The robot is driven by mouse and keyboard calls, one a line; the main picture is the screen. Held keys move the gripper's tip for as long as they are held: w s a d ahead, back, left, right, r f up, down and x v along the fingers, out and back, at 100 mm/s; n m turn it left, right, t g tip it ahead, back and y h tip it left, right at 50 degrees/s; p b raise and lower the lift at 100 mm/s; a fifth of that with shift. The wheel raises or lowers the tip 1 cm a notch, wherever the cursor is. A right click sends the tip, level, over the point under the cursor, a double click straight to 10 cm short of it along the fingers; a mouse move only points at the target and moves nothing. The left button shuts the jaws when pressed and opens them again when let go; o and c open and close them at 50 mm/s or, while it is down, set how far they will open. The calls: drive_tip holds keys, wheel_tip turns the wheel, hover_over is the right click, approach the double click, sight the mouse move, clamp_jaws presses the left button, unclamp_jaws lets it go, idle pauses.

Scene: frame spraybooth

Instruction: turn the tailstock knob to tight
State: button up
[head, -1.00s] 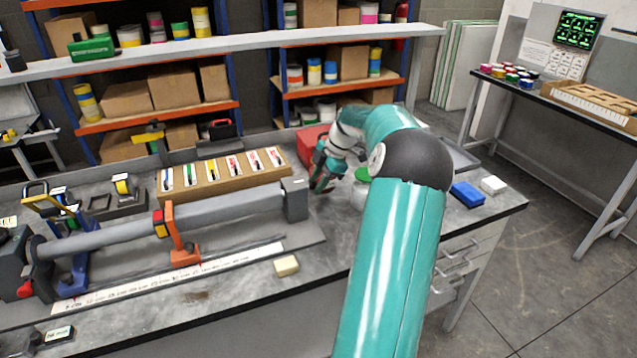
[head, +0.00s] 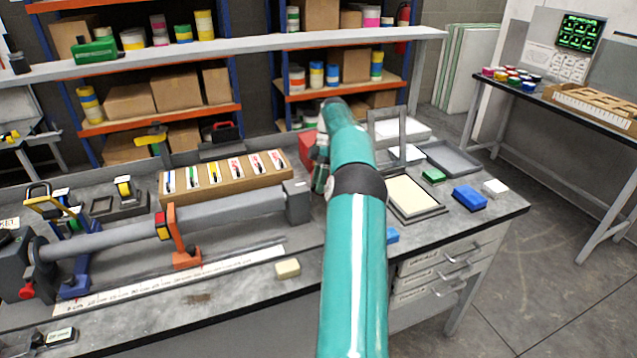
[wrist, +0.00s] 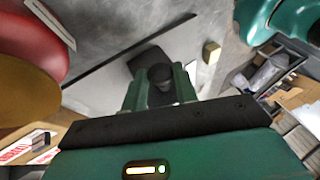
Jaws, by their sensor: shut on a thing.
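The tailstock (head: 297,203) is the grey block at the right end of the lathe-like fixture in the head view. Its dark round knob (wrist: 160,75) shows in the wrist view, between the two green fingers of my gripper (wrist: 160,88). The fingers are shut on the knob from either side. In the head view my gripper is at the right side of the tailstock, partly hidden behind my arm, and the knob is hidden there. Any tight mark on the knob cannot be made out.
A wooden box of cards (head: 225,180) stands behind the fixture. A red thing (head: 307,148) lies close behind my gripper. A beige block (head: 287,268) sits in front. A framed screen (head: 412,196), a blue block (head: 469,197) and a grey tray (head: 452,158) lie to the right.

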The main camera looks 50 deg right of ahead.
idle(0.3)
drive_tip(key=o, duration=0.9)
drive_tip(key=shift+o, duration=0.2)
drive_tip(key=shift+r, duration=0.15)
